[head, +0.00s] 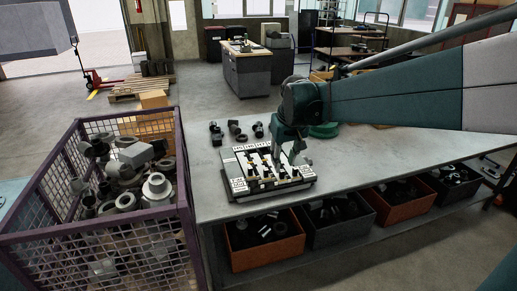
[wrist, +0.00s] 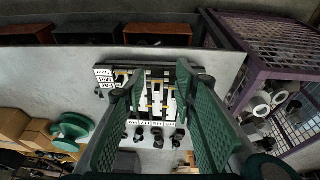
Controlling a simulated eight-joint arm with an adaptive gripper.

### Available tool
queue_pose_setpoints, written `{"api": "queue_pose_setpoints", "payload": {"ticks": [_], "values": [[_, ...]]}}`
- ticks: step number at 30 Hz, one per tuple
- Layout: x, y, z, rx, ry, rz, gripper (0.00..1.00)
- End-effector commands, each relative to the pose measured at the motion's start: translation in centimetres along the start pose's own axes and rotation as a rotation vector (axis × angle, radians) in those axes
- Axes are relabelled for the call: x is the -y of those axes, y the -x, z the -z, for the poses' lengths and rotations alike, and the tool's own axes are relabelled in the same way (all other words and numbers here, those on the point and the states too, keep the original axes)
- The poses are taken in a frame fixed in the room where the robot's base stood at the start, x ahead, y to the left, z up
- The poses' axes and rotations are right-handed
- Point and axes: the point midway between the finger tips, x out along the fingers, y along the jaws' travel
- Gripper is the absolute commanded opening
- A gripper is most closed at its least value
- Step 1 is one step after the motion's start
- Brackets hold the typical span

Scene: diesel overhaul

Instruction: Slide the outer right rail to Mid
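The rail panel (head: 233,176), a dark board with white plates, several parallel rails and small yellow marks, lies on the grey workbench. It also shows in the wrist view (wrist: 155,72), where it appears turned round, with a white label plate reading "Mid" (wrist: 104,78) at its left. My gripper (head: 293,158) points down over the right part of the panel and hides part of the outer right rail there. In the wrist view my gripper (wrist: 160,78) has its two green fingers wide apart, with rails showing between them and nothing held. I cannot tell whether a fingertip touches a slider.
The workbench (head: 370,163) has several dark cylindrical parts (head: 237,128) behind the panel and a green round object (head: 323,130) beyond my gripper. A purple mesh crate (head: 95,225) of metal parts stands to the left. Bins sit below the bench. The bench right of the panel is clear.

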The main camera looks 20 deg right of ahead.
Motion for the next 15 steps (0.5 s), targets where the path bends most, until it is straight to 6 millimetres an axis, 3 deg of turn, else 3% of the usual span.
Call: {"api": "queue_pose_setpoints", "payload": {"ticks": [15], "values": [[-4.5, -4.9, 6.9, 0.093, 0.000, 0.005, 0.28]]}}
